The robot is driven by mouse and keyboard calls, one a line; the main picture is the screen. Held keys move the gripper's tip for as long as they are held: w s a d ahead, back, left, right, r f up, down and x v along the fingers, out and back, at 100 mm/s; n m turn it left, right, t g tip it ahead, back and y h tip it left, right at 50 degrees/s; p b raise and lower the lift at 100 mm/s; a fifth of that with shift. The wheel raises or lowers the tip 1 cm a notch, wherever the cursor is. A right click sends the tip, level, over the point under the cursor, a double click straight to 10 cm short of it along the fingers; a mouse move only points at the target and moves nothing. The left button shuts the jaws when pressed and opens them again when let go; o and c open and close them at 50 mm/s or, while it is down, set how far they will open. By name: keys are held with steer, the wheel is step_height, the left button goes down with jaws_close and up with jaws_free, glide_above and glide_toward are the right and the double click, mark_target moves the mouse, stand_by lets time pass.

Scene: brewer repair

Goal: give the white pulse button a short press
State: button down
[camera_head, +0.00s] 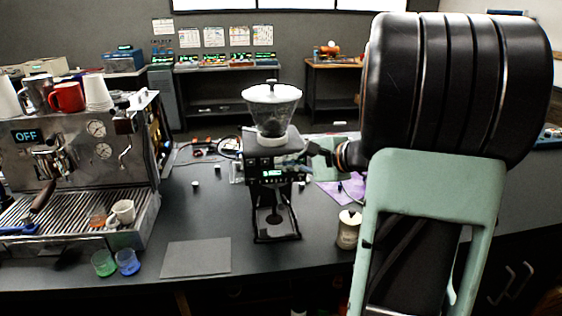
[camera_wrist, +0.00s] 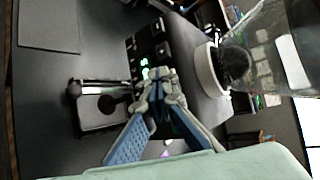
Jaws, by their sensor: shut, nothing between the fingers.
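The black coffee grinder (camera_head: 272,144) with a clear hopper (camera_head: 270,103) stands in the middle of the counter. Its front panel has a lit green display (camera_head: 271,173) and small buttons. In the wrist view the panel (camera_wrist: 148,42) shows dark buttons and part of the green display (camera_wrist: 145,68). My gripper (camera_wrist: 160,76) is shut and empty, its tips right in front of the panel, covering part of it. In the head view my gripper (camera_head: 295,161) reaches the panel from the right. I cannot make out the white pulse button, nor tell whether the tips touch the panel.
A steel espresso machine (camera_head: 75,160) with cups on top stands at left. A canister (camera_head: 348,229) stands right of the grinder, near my arm.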

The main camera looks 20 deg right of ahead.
steer(key=shift+s, duration=0.15)
stand_by(0.7)
steer(key=shift+s+a+b, duration=0.2)
steer(key=shift+s+b, duration=0.25)
steer(key=shift+s, duration=0.15)
steer(key=s, duration=0.2)
steer(key=s+a+b, duration=0.1)
steer(key=s, duration=0.1)
steer(key=shift+s+a, duration=0.2)
steer(key=shift+s, duration=0.2)
